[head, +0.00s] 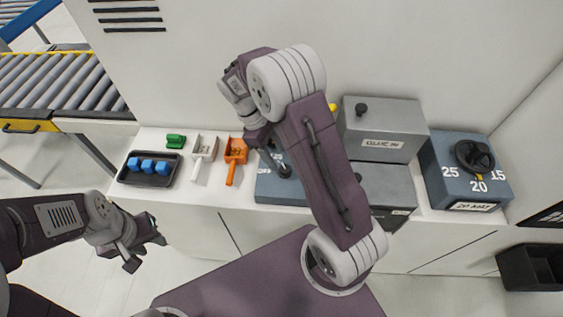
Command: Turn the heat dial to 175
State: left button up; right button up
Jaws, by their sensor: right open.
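A blue-grey box (270,190) stands on the white counter at the centre, partly behind my right arm. A dark knob (285,171) shows on its top, close to the arm. My right gripper (262,138) is open, pointing down above and just left of this knob. Its fingertips are small and partly hidden, and I see nothing held.
A blue-grey box (436,187) at right bears a black dial (475,157) marked 25, 20, 15. A grey glue box (380,146) stands behind my right arm. Orange (235,152) and white (203,150) scoops, a green piece (176,141) and a black tray (148,180) with blue blocks lie left.

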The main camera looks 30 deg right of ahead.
aim_at(284, 168)
jog(key=x, duration=0.4)
jog(key=shift+d+f+p, duration=0.1)
jog(key=shift+f+p, duration=0.15)
jog(key=shift+p, duration=0.15)
jog(key=shift+s+d+f, duration=0.15)
jog(key=shift+s+f, duration=0.2)
jog(key=shift+w, duration=0.15)
jog(key=shift+w+f, duration=0.1)
jog(key=c, duration=0.4)
grip_shut()
